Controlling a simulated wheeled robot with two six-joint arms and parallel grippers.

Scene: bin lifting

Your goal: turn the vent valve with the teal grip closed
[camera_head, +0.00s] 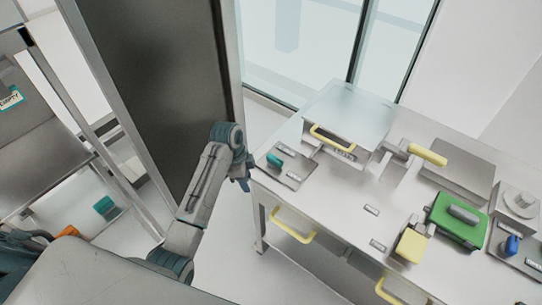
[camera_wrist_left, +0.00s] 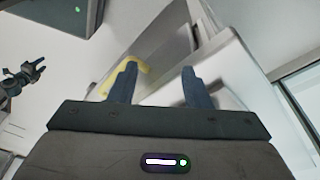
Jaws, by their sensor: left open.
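The vent valve's teal grip (camera_head: 274,160) is on a small labelled plate (camera_head: 290,170) at the near left corner of the bench. My left gripper (camera_head: 243,184) hangs just left of that corner, apart from the teal grip. In the left wrist view its two blue fingers (camera_wrist_left: 156,88) are spread with nothing between them. The teal grip cannot be made out in that view. Another gripper with dark blue fingers (camera_wrist_left: 30,72), likely my right one, shows small at the left edge there; its jaws are unclear.
The bench (camera_head: 335,205) carries a yellow-handled lever (camera_head: 427,155), a green lidded box (camera_head: 458,220), a yellow block (camera_head: 411,244) and a blue knob (camera_head: 512,245). A yellow drawer handle (camera_head: 292,226) juts from its front. A dark tall panel (camera_head: 165,90) stands behind my left arm.

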